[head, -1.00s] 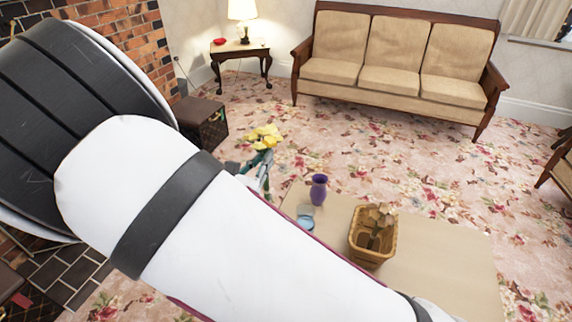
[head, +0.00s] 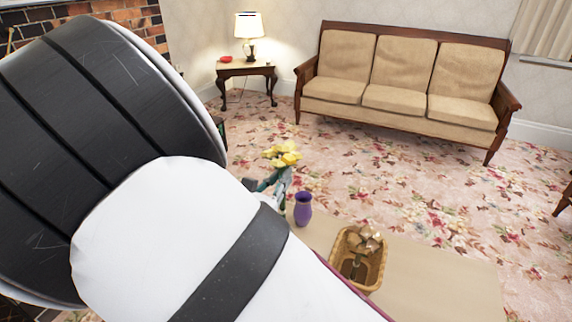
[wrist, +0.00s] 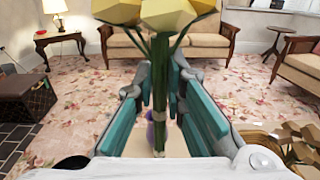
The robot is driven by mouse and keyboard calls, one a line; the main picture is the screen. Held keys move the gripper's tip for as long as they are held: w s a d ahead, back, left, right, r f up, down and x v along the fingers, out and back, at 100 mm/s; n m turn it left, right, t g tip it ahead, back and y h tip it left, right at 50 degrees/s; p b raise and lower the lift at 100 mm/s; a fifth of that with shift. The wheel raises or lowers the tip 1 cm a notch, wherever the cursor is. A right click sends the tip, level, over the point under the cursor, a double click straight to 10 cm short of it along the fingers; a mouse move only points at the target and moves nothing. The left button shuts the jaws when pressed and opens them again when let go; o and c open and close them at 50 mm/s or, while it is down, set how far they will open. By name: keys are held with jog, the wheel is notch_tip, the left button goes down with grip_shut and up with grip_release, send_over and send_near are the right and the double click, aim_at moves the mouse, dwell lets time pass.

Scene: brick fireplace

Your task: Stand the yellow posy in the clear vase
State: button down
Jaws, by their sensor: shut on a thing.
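The yellow posy (head: 282,156) is upright in my gripper (head: 274,183) beyond the arm in the head view. In the wrist view the yellow blooms (wrist: 168,14) fill the top centre, with green stems running down between the teal finger pads of my gripper (wrist: 163,105). The gripper is shut on the stems. The clear vase cannot be made out now; in the head view my arm covers the part of the table where it stood.
A purple vase (head: 302,210) stands on the low beige table (head: 445,285), just right of my gripper. A wicker basket (head: 338,258) with things in it stands farther right. The sofa (head: 400,90) and side table (head: 243,70) are well behind, across open carpet.

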notch_tip(320, 180, down, 14)
jog(key=b, duration=0.8)
jog(key=shift+b, duration=0.35)
dwell(0.9)
dwell(0.5)
jog(key=c, duration=1.6)
grip_release()
jog(key=shift+o, duration=0.2)
jog(key=shift+s+a, duration=0.1)
jog(key=v, duration=1.1)
jog(key=shift+s+a, duration=0.1)
jog(key=shift+s, duration=0.3)
